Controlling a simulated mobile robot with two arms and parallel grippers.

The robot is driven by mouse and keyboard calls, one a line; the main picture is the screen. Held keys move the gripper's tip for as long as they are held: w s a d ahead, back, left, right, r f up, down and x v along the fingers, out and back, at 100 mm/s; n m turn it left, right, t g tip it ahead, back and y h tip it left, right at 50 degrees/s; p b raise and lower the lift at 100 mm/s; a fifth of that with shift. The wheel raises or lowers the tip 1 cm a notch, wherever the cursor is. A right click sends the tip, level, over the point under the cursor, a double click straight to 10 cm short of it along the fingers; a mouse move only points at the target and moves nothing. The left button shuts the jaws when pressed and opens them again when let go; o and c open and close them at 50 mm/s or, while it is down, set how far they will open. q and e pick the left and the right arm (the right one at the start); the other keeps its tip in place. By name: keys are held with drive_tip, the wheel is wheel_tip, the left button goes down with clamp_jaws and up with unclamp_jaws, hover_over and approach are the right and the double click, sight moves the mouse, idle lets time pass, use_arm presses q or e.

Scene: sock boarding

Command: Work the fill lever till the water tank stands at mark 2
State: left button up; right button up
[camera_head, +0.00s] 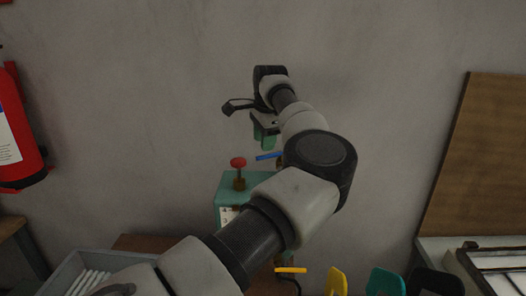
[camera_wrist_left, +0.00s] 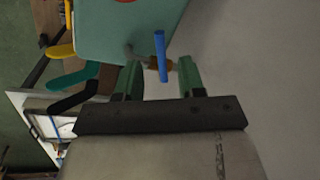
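A teal tank box (camera_head: 228,187) stands against the wall, with a red knob (camera_head: 238,162) on top. A white scale (camera_head: 227,214) with a 4 at its top shows on its front; my arm covers the lower part, so the water level is hidden. A blue lever (camera_head: 268,156) sticks out near its upper right. It also shows in the left wrist view (camera_wrist_left: 161,56), beside the tank (camera_wrist_left: 120,35). My left gripper (camera_head: 264,135) is above the lever; its green fingers (camera_wrist_left: 159,78) are apart, with the lever showing between their tips. Contact cannot be told. My right gripper is out of view.
A yellow lever (camera_head: 291,270) sits lower down. Yellow (camera_head: 337,282), teal (camera_head: 385,283) and black (camera_head: 435,283) flat shapes stand at the bottom right. A grey bin (camera_head: 62,276) is bottom left, a red extinguisher (camera_head: 22,125) far left, a brown board (camera_head: 482,160) right.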

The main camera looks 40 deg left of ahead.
sight(264, 156)
use_arm(q)
drive_tip(key=f, duration=0.3)
drive_tip(key=shift+w+a+f+p, duration=0.35)
drive_tip(key=shift+f+p, duration=0.05)
drive_tip(key=shift+s+a+f, duration=0.1)
drive_tip(key=shift+f, duration=0.25)
drive_tip(key=shift+c, duration=0.3)
clamp_jaws()
